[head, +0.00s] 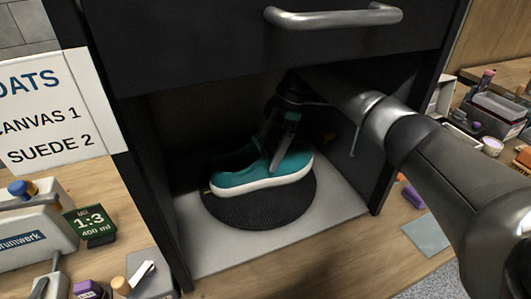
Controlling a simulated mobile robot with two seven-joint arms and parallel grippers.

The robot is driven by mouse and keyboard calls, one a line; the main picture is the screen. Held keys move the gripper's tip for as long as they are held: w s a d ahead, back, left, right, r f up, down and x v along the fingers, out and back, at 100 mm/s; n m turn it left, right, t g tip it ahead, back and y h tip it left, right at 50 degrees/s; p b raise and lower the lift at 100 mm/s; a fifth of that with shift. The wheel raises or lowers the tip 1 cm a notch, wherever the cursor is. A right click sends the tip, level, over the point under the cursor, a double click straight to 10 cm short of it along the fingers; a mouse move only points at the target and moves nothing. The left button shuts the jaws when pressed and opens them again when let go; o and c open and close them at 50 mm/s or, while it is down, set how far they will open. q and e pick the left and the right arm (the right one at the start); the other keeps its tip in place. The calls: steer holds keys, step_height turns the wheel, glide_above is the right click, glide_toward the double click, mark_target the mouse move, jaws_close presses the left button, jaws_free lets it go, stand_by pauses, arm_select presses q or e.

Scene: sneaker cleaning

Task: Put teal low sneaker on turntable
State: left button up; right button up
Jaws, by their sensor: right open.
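The teal low sneaker (244,178), with a white sole, sits on the round black turntable (262,213) inside a dark open-fronted cabinet. Its toe points left and its sole lies along the disc's surface. My right gripper (283,163) reaches in from the upper right and is at the sneaker's upper, with a finger in front of its near side. The gripper is open; its far finger is hard to make out in the shadow. My left gripper is not in view.
A drawer handle (333,17) juts out above the opening. The cabinet's side walls stand close on both sides. A sign (50,112) and a green label card (90,223) are at left. Bins and small items (497,113) crowd the right bench.

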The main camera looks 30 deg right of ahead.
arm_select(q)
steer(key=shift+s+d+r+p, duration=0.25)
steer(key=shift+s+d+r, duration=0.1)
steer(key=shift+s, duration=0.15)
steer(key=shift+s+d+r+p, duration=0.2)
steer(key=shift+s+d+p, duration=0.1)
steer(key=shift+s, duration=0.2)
arm_select(e)
steer(key=v, duration=0.6)
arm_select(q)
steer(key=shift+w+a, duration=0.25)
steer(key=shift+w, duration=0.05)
arm_select(e)
steer(key=shift+r, duration=0.1)
steer(key=shift+c, duration=0.4)
